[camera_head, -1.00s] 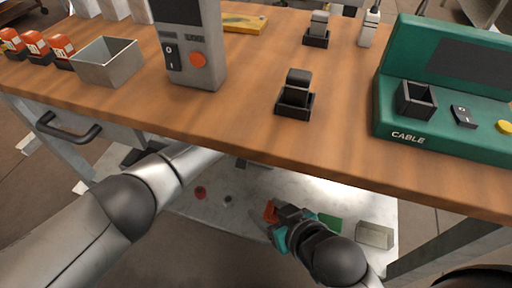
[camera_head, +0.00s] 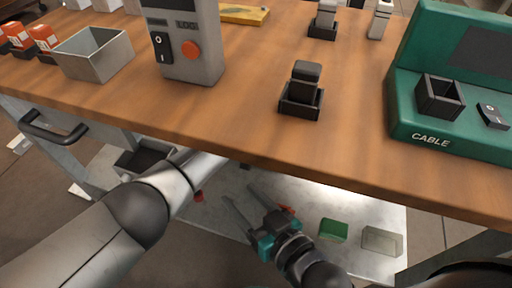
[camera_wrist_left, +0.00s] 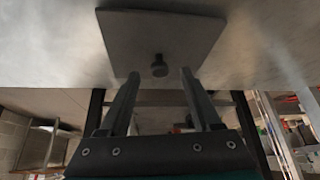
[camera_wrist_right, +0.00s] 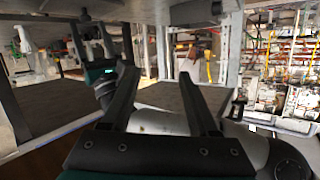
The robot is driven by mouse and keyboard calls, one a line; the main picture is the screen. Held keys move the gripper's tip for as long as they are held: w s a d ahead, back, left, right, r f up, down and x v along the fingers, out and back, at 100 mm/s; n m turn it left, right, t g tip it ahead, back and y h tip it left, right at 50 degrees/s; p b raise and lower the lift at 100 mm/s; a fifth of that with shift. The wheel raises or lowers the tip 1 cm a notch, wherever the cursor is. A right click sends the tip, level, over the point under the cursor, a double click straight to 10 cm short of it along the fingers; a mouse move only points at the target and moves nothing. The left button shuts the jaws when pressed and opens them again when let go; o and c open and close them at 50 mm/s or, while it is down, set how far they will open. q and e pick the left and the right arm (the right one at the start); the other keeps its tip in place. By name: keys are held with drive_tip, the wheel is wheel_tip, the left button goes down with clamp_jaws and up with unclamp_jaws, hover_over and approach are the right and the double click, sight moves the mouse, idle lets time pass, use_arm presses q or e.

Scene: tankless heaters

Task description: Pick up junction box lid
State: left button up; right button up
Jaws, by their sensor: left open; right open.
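A flat square grey plate with a dark central knob, which looks like the junction box lid (camera_wrist_left: 190,35), lies against a pale surface in the left wrist view. My left gripper (camera_wrist_left: 159,76) is open, and the knob shows between and just beyond its fingertips. The plate is not gripped. In the head view the left gripper is hidden beneath the tabletop; it shows in the right wrist view (camera_wrist_right: 90,38), its fingers near a dark knob. My right gripper (camera_head: 240,194) is open and empty above the lower shelf; its fingers also show in the right wrist view (camera_wrist_right: 158,74).
The wooden tabletop (camera_head: 215,120) overhangs the lower shelf (camera_head: 340,200). A green block (camera_head: 333,230) and a pale box (camera_head: 382,240) sit on the shelf, right of my right gripper. A dark tray (camera_head: 145,160) is at the left. A drawer handle (camera_head: 50,133) projects at the front.

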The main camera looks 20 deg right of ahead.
use_arm(q)
drive_tip(key=shift+w+d+f+b, duration=0.15)
drive_tip(key=shift+w+f+b, duration=0.1)
drive_tip(key=shift+f+b, duration=0.25)
drive_tip(key=shift+w+f, duration=0.15)
drive_tip(key=shift+f, duration=0.05)
use_arm(e)
drive_tip(key=shift+a+r+t+y, duration=0.55)
drive_tip(key=shift+r+t+y, duration=0.1)
drive_tip(key=shift+t, duration=0.45)
drive_tip(key=shift+m, duration=0.3)
use_arm(q)
drive_tip(key=shift+c, duration=0.4)
clamp_jaws()
